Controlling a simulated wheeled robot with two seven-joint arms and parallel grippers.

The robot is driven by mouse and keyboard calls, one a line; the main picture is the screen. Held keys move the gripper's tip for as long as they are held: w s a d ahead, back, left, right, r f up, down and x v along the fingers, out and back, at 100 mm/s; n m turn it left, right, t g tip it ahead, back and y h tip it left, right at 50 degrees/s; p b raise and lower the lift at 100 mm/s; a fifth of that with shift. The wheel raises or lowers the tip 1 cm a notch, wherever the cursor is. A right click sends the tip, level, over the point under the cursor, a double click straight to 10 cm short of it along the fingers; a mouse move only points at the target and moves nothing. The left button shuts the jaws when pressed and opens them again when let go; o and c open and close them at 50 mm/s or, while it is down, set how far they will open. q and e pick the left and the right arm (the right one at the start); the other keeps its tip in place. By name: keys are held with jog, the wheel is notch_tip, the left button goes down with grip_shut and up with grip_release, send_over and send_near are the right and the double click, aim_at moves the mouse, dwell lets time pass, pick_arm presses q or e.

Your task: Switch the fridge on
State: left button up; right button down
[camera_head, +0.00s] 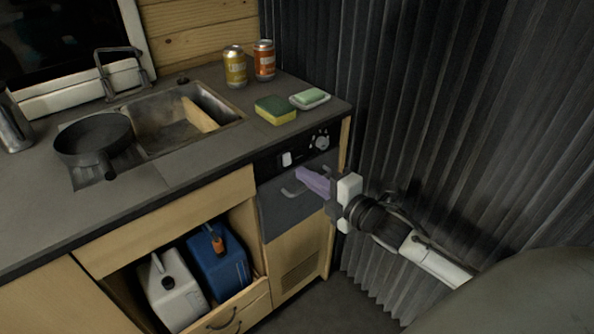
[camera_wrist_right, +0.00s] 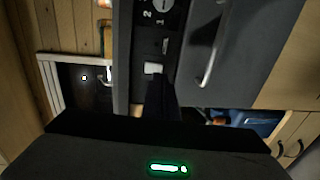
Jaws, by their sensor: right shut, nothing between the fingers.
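The fridge (camera_head: 290,212) is a dark grey front under the counter, with a handle bar. Its black top panel holds a white switch (camera_head: 287,159) and a round white-marked dial (camera_head: 320,141). The switch (camera_wrist_right: 153,69) and the handle (camera_wrist_right: 212,52) also show in the wrist view, which is turned on its side. My right gripper (camera_head: 304,178) comes in from the right with its purple fingers shut and empty. Its tips are close in front of the fridge, below and right of the switch. I cannot tell whether they touch anything. My left gripper is out of view.
The counter above holds a sponge (camera_head: 275,109), a soap dish (camera_head: 310,98), two cans (camera_head: 235,66), a sink (camera_head: 172,125) and a black pan (camera_head: 93,139). Two canisters (camera_head: 218,262) stand in the open cupboard at left. A dark curtain (camera_head: 420,110) hangs close at right.

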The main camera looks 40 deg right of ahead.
jog(key=shift+w+a+f, duration=0.1)
jog(key=shift+w+f, duration=0.05)
jog(key=shift+w, duration=0.8)
jog(key=shift+w+a+f, duration=0.1)
jog(key=shift+w, duration=0.85)
jog(key=shift+w, duration=0.15)
send_near(288, 165)
jog(key=s+f, duration=0.3)
jog(key=s, duration=0.4)
jog(key=shift+s+d+r+p, duration=0.15)
jog(key=shift+d+r+p, duration=0.1)
jog(key=shift+p, duration=0.1)
jog(key=shift+f, duration=0.1)
